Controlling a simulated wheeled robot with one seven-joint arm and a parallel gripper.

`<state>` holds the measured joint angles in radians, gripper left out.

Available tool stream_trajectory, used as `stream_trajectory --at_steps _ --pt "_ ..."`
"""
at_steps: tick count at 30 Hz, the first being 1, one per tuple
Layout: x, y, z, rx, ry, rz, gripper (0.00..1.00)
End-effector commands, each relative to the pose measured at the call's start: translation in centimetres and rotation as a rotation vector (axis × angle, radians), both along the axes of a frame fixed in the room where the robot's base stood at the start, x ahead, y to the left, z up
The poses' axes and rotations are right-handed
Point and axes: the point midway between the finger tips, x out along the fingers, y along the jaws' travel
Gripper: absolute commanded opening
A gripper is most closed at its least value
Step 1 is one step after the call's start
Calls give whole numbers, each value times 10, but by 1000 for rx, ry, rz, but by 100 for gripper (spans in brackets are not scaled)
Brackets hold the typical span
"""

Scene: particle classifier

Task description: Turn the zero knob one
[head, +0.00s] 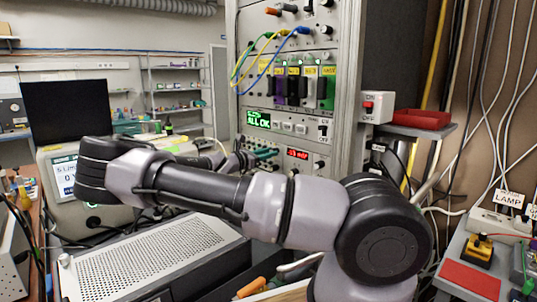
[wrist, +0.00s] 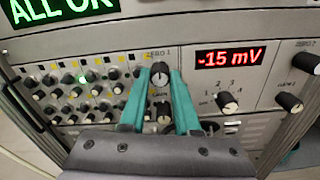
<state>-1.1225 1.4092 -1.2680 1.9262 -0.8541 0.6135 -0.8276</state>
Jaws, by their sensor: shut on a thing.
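The zero knob one (wrist: 160,75), black with a pale pointer mark, sits below the "ZERO 1" label in the wrist view. My gripper (wrist: 163,82) has teal fingers, one on each side of this knob, shut on it. A second knob (wrist: 163,118) with a light face lies just below, between the fingers. In the head view my gripper (head: 262,155) reaches the rack panel beside the red display, partly hidden behind my arm.
A red display (wrist: 229,57) reads -15 mV, with a selector knob (wrist: 228,102) below it. The zero 2 knob (wrist: 307,62) is at the far right. Several small knobs and jacks crowd the left. A green display (wrist: 60,8) reads ALL OK.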

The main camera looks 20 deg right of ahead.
Motion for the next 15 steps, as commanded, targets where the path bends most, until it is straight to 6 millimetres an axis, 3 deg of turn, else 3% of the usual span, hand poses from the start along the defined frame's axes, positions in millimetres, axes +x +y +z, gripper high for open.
stream_trajectory --at_steps 15 --pt "0 0 0 139 -339 0 0"
